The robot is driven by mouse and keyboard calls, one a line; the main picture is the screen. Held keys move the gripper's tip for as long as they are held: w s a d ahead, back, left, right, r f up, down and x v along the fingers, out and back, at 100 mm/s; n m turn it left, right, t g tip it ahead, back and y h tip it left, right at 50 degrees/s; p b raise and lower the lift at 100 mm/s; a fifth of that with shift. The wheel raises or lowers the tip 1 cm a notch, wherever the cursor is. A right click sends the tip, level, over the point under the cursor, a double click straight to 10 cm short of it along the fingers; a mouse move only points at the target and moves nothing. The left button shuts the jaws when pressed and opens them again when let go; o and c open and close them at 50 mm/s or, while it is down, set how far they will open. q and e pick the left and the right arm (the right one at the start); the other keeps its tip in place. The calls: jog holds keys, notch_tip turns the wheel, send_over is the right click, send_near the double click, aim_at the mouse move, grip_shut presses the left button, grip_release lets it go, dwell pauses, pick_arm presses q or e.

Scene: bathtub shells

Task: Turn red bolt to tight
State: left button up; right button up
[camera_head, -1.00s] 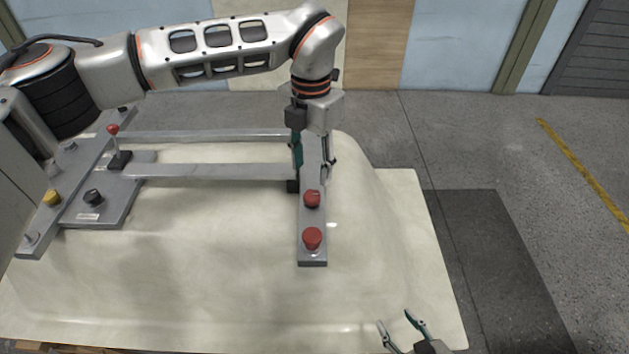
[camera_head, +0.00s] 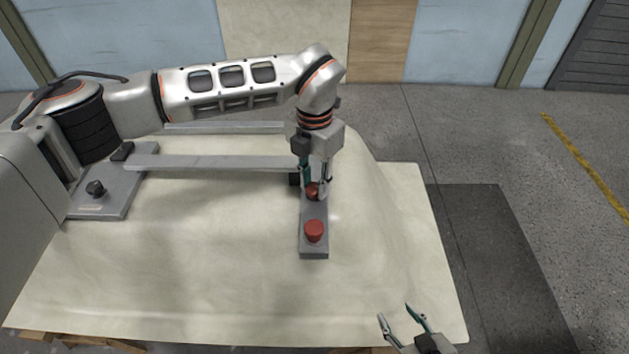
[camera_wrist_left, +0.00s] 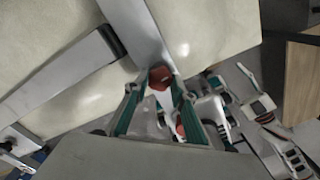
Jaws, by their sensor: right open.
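Two red bolts stand on the grey bar on the tub shell, a far one (camera_head: 312,191) and a near one (camera_head: 314,231). My left gripper (camera_head: 314,186) points down at the far bolt, its fingers on either side of it, apart. In the left wrist view the far bolt (camera_wrist_left: 160,77) shows between the open fingertips (camera_wrist_left: 161,92); whether they touch it I cannot tell. Another red shape (camera_wrist_left: 180,130) shows lower between the fingers. My right gripper (camera_head: 402,313) is open and empty at the front right of the shell.
The cream tub shell (camera_head: 200,270) fills most of the view. A grey crossbar (camera_head: 220,162) runs left from the bolt bar to a plate with a dark knob (camera_head: 95,188). Grey floor (camera_head: 480,140) lies free on the right.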

pick_arm(q)
jog(key=shift+c, duration=1.4)
